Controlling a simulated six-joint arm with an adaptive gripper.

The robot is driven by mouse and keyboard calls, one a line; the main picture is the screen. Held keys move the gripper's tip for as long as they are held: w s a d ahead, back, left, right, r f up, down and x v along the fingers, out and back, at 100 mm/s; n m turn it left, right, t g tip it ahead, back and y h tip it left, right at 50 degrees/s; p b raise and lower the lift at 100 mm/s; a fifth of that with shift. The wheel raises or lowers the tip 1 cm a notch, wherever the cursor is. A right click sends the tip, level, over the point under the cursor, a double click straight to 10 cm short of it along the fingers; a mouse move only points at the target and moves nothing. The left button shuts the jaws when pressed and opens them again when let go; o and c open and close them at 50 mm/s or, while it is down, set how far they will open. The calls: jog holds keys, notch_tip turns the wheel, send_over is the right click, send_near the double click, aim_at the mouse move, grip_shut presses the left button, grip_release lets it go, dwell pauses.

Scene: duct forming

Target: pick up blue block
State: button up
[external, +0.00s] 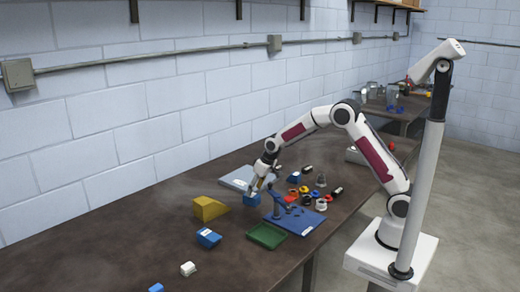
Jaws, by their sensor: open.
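A blue block (252,200) sits on the dark table beside the blue mat, directly below my gripper. My gripper (256,188) points down at it and is open. The fingertips are at or just above the block's top; the view is too small to tell whether they touch it or straddle it. Other blue pieces are in view: a blue block with a pale label (208,238) in front, a small blue piece (156,287) at the bottom edge, and a dark blue piece (294,178) behind.
A yellow wedge (208,208) lies left of my gripper, and a grey plate (240,179) behind it. To the right are a blue mat (302,225) with a blue stand, a green tray (267,235) and several small coloured parts. A white piece (188,269) lies in front. The table's left front is mostly clear.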

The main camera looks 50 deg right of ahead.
aim_at(253, 195)
jog(key=shift+x, duration=1.75)
jog(key=shift+a, duration=0.1)
jog(key=c, duration=1.4)
